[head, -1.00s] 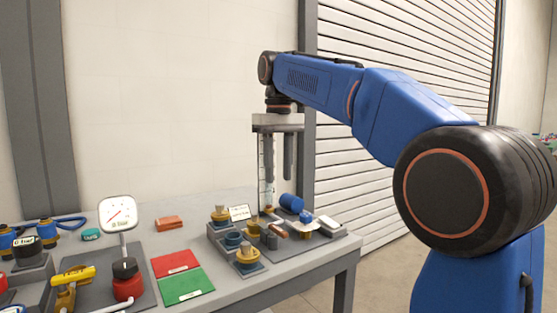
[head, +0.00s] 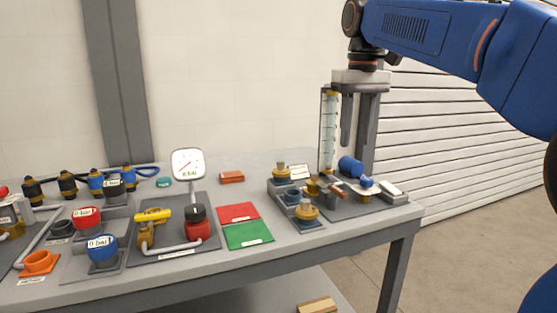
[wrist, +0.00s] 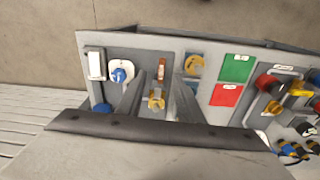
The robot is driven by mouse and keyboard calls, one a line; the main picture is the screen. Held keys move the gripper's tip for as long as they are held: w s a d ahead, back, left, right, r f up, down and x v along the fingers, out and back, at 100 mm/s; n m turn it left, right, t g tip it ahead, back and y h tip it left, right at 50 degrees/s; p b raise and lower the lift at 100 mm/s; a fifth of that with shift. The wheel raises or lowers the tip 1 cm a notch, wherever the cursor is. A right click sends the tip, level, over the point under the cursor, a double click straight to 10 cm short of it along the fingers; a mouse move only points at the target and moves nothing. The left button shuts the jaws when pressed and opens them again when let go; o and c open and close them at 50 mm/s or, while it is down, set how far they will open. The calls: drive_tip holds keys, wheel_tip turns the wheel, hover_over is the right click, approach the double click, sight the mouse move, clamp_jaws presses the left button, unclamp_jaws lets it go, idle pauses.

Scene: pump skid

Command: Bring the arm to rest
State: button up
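My gripper (head: 360,138) hangs from my blue arm, pointing down above the right end of the workbench (head: 335,228). It is clear of the parts below. In the wrist view its two fingers (wrist: 155,88) stand apart, with nothing held between them. A brass-coloured fitting (wrist: 156,99) shows in the gap, lower down on the bench.
Red (head: 238,213) and green (head: 248,235) mats, a gauge (head: 188,164) and valves lie left. Bare floor (head: 440,255) is right of the bench.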

drive_tip(key=s+d+f+m+t, duration=0.1)
drive_tip(key=s+d+f+t, duration=0.1)
drive_tip(key=s+f, duration=1.1)
drive_tip(key=s+d+f+m+t, duration=0.2)
drive_tip(key=s+d+f, duration=0.2)
drive_tip(key=s+f, duration=0.9)
wheel_tip(320, 180, down, 7)
drive_tip(key=shift+s+d+f, duration=0.15)
drive_tip(key=shift+s+d, duration=0.05)
drive_tip(key=shift+d, duration=0.2)
